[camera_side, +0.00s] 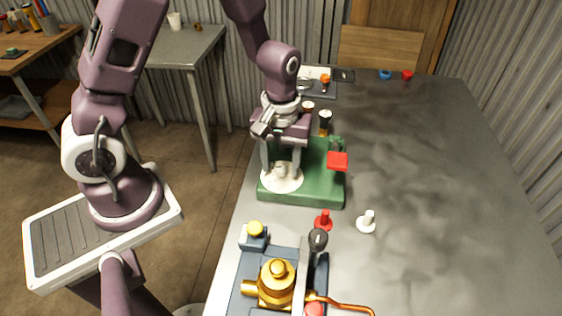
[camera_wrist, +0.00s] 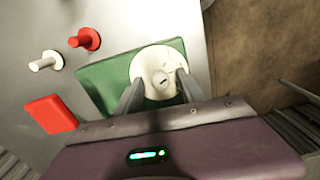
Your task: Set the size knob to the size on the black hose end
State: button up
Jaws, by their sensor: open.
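A white round dial (camera_side: 283,179) with a raised knob (camera_wrist: 161,82) in its middle sits on a green base (camera_side: 310,196). The wrist view shows a short dark mark on the knob and faint marks on the dial, too small to read. My gripper (camera_wrist: 160,92) is open, with one finger on each side of the knob, over the dial. I cannot tell whether the fingers touch it. A dark round-topped part (camera_side: 317,239) stands at the blue fixture; I cannot tell whether it is the black hose end, and no size is readable on it.
A red block (camera_side: 338,161) sits at the green base's right side. A red peg (camera_side: 324,221) and a white peg (camera_side: 367,222) stand in front. A blue fixture with a brass valve (camera_side: 276,284) is nearest the camera. The table's right side is clear.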

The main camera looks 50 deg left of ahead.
aim_at(280, 167)
grip_shut()
jog(key=m, duration=0.4)
jog(key=shift+m, duration=0.4)
grip_release()
notch_tip(280, 167, up, 7)
jog(key=shift+r, duration=0.1)
